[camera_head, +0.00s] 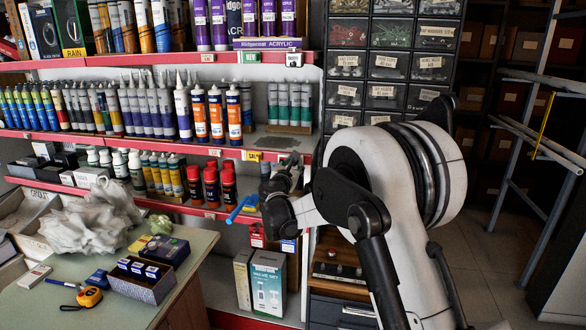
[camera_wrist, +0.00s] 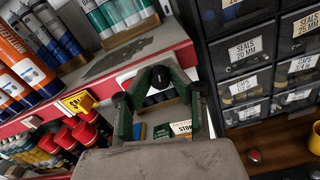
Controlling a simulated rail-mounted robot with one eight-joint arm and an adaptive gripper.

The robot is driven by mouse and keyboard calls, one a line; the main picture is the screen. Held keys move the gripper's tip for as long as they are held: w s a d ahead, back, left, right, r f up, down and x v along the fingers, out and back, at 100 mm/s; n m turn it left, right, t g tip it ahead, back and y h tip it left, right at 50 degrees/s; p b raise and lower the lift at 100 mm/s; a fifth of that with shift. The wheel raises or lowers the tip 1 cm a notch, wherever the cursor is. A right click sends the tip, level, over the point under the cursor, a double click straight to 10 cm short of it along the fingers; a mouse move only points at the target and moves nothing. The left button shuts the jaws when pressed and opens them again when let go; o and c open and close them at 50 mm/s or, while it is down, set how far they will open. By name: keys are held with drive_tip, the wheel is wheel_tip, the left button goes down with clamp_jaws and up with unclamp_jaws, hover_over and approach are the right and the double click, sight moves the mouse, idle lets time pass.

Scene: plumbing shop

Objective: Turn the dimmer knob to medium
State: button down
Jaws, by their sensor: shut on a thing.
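My gripper (camera_head: 283,176) is at the front edge of the middle shelf in the head view, left of my arm. In the wrist view its two dark green fingers (camera_wrist: 160,78) close in around a small dark round piece (camera_wrist: 160,74), which looks like the dimmer knob. A pale surface (camera_wrist: 124,79) shows just behind it. The fingers hide most of the knob, and no pointer or setting mark can be read. In the head view the knob is hidden behind my gripper and arm.
Shelves (camera_head: 115,134) full of bottles and tubes stand left of the gripper. Labelled drawers (camera_head: 388,66) stand at the right. A wooden panel with small buttons (camera_head: 340,270) is below. A cluttered counter (camera_head: 62,276) fills the lower left. Open floor lies right of my arm.

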drive_tip(key=m+b, duration=0.3)
drive_tip(key=m, duration=0.4)
drive_tip(key=shift+d+f, duration=0.1)
drive_tip(key=shift+f, duration=0.05)
drive_tip(key=m+b, duration=0.1)
drive_tip(key=m, duration=0.3)
drive_tip(key=shift+m+b, duration=0.6)
drive_tip(key=shift+m, duration=1.2)
drive_tip(key=c, duration=1.8)
unclamp_jaws()
drive_tip(key=shift+s, duration=0.1)
